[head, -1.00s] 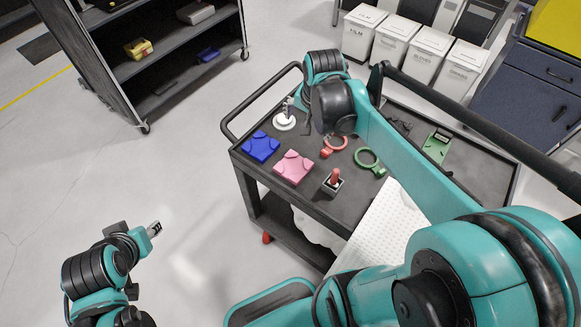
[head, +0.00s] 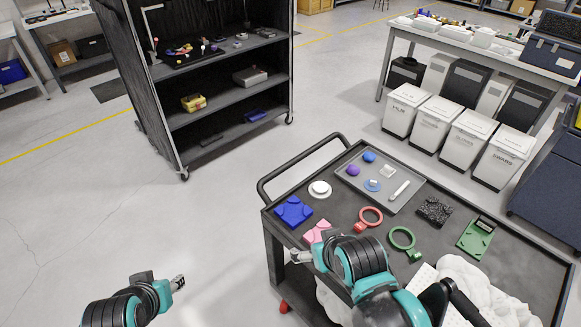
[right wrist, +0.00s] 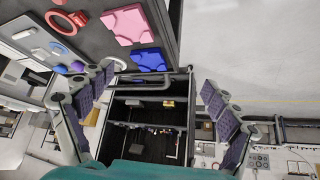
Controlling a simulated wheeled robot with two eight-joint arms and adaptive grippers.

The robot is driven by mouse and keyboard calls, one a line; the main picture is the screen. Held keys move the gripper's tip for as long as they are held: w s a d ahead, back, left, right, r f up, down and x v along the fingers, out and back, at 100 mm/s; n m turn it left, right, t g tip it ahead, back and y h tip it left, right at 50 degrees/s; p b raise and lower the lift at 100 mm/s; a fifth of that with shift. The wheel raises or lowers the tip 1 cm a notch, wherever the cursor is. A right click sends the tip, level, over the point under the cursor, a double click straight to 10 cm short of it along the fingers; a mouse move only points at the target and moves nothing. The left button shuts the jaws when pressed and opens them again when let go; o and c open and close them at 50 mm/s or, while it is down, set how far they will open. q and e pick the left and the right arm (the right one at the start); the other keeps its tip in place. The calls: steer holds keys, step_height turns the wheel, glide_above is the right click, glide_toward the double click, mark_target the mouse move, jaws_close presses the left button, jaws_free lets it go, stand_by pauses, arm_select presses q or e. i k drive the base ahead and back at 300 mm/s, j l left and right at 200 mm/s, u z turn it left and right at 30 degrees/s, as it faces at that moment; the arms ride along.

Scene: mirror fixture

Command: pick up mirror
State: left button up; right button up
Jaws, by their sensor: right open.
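I cannot tell for sure which piece is the mirror. On the cart a round white disc (head: 320,189) sits at the far left corner; a pale disc (right wrist: 113,63) shows in the right wrist view. A red ring with a handle (head: 369,217) and a green ring with a handle (head: 404,240) lie on the cart top. My right gripper (head: 299,257) is by the cart's left edge, beside the pink block (head: 317,232). In the right wrist view its fingers (right wrist: 155,82) are spread with nothing between them. My left gripper (head: 179,283) is over the floor, too small to read.
The cart (head: 338,196) also bears a blue block (head: 294,211), a grey tray (head: 400,203) with small parts, a black plate (head: 434,210) and a green fixture (head: 477,238). A shelf rack (head: 226,85) and white-lidded bins (head: 460,143) stand behind. Floor is clear to the left.

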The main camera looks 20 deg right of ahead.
mark_target(320, 188)
steer(key=i+j+z, duration=0.1)
steer(key=z, duration=0.5)
steer(key=l+z, duration=0.15)
steer(key=z, duration=1.1)
steer(key=k+j+z, duration=0.1)
steer(key=z, duration=0.3)
steer(key=k+j+z, duration=0.1)
steer(key=j+z, duration=0.15)
steer(key=z, duration=0.2)
steer(key=k+j+z, duration=0.15)
steer(key=z, duration=0.25)
steer(key=k+z, duration=0.15)
steer(key=z, duration=0.25)
steer(key=k+z, duration=0.2)
steer(key=z, duration=0.25)
steer(key=k+z, duration=0.15)
steer(key=z, duration=0.25)
steer(key=k+j+z, duration=0.2)
steer(key=k+z, duration=0.2)
steer(key=k+j+z, duration=0.1)
steer(key=k+z, duration=0.65)
steer(key=k+j+u, duration=0.15)
steer(key=k+j, duration=0.55)
steer(key=k, duration=0.15)
steer(key=k+j+u, duration=0.1)
steer(key=j+u, duration=0.15)
steer(key=j, duration=0.5)
steer(key=j+u, duration=0.25)
steer(key=j, duration=0.5)
